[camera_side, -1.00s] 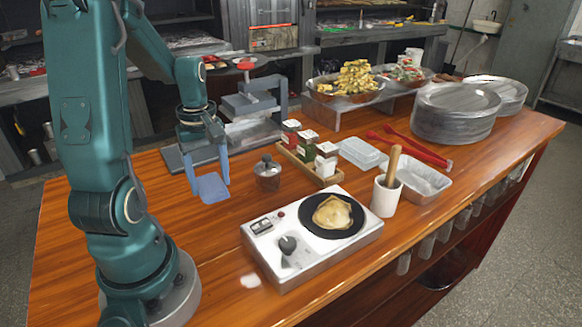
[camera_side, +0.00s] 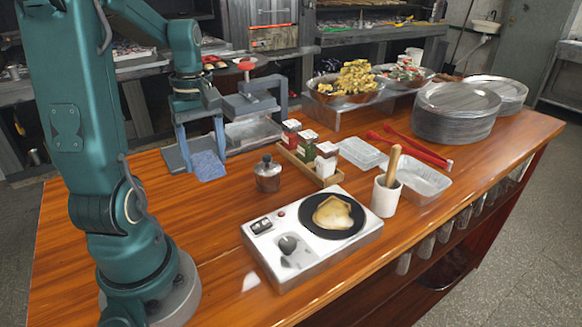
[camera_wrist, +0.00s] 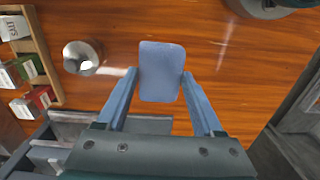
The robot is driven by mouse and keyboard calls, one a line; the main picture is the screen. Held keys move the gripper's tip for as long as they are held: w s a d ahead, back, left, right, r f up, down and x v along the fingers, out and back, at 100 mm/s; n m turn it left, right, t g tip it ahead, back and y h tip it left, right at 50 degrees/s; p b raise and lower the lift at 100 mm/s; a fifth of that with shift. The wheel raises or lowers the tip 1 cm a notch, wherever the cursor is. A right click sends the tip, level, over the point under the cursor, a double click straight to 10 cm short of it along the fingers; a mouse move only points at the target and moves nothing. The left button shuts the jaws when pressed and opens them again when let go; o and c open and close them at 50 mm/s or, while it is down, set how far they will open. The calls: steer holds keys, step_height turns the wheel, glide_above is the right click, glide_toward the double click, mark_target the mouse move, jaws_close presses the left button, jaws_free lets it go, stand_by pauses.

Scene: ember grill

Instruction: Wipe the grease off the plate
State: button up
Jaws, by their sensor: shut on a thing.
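My gripper (camera_side: 203,152) is shut on a blue cloth or pad (camera_side: 209,167), held flat and low between the two fingers. The pad also shows in the wrist view (camera_wrist: 161,85), over the wooden table. A round black hotplate (camera_side: 318,233) on a white cooker carries a pale flat cake (camera_side: 334,212). I cannot make out grease on either plate.
A lidded metal pot (camera_side: 268,178) and a wooden rack of jars (camera_side: 300,168) stand right of my gripper. A white crock with a pestle (camera_side: 385,197), foil trays (camera_side: 422,181) and stacked plates (camera_side: 455,120) are farther right. The table left of the cooker is clear.

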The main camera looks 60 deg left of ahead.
steer(key=w+d+r+m, duration=0.2)
steer(key=w, duration=0.2)
steer(key=m, duration=0.7)
glide_toward(308, 219)
steer(key=shift+s+d+f, duration=0.1)
steer(key=shift+d+f, duration=0.3)
steer(key=shift+f, duration=0.4)
steer(key=shift+d+f, duration=0.4)
steer(key=shift+f, duration=0.4)
steer(key=shift+s+d+f, duration=0.1)
steer(key=shift+d+f, duration=0.35)
steer(key=shift+f, duration=0.35)
steer(key=shift+w+f, duration=0.5)
steer(key=shift+f, duration=0.2)
steer(key=shift+c, duration=0.5)
steer(key=shift+w+f, duration=0.15)
steer(key=shift+w, duration=4.25)
steer(key=shift+s, duration=4.9)
steer(key=a, duration=0.2)
steer(key=shift+w+a, duration=0.1)
steer(key=shift+a, duration=0.2)
steer(key=shift+w+d, duration=0.15)
steer(key=shift+w, duration=4.7)
steer(key=shift+s, duration=4.8)
step_height(308, 219, up, 8)
steer(key=shift+r, duration=0.2)
